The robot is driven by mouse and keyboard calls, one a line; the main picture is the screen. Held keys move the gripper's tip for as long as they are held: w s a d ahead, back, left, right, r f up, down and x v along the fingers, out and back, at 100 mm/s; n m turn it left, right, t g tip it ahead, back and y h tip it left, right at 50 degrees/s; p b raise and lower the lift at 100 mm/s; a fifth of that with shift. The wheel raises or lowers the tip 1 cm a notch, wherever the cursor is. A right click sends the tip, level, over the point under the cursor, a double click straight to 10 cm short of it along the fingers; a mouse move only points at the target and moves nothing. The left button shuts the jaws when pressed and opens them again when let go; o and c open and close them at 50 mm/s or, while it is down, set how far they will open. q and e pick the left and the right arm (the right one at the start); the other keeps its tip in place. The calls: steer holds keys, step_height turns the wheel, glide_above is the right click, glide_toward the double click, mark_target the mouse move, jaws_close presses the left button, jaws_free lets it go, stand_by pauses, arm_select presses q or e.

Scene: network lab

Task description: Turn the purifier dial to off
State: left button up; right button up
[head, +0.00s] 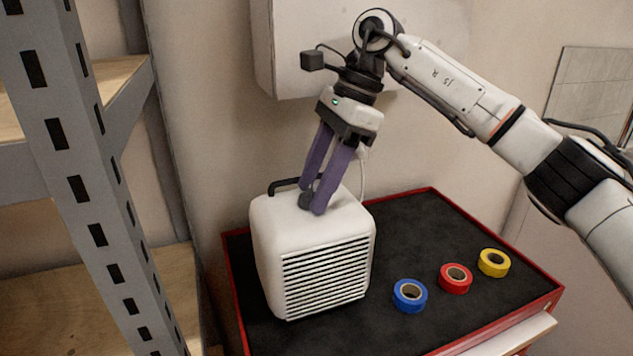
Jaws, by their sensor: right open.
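The white purifier (278,240) stands upright on a black-topped red cabinet, its slatted grille facing front right. A dark dial (306,201) sits on its top face, partly hidden by my right gripper. My right gripper (311,200) points down with its two purple fingers at the dial, one on each side of it. The fingers are a little apart. I cannot tell whether they touch the dial. The dial's setting is too small to read. My left gripper is not in view.
The red cabinet (490,290) holds blue (410,296), red (455,279) and yellow (494,263) tape rolls to the right of the purifier. A black handle (283,184) rises behind the dial. A grey metal shelf post (85,190) stands at left. A white wall box (300,50) hangs behind my arm.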

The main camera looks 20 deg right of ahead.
steer(key=shift+r, duration=0.15)
steer(key=v, duration=1)
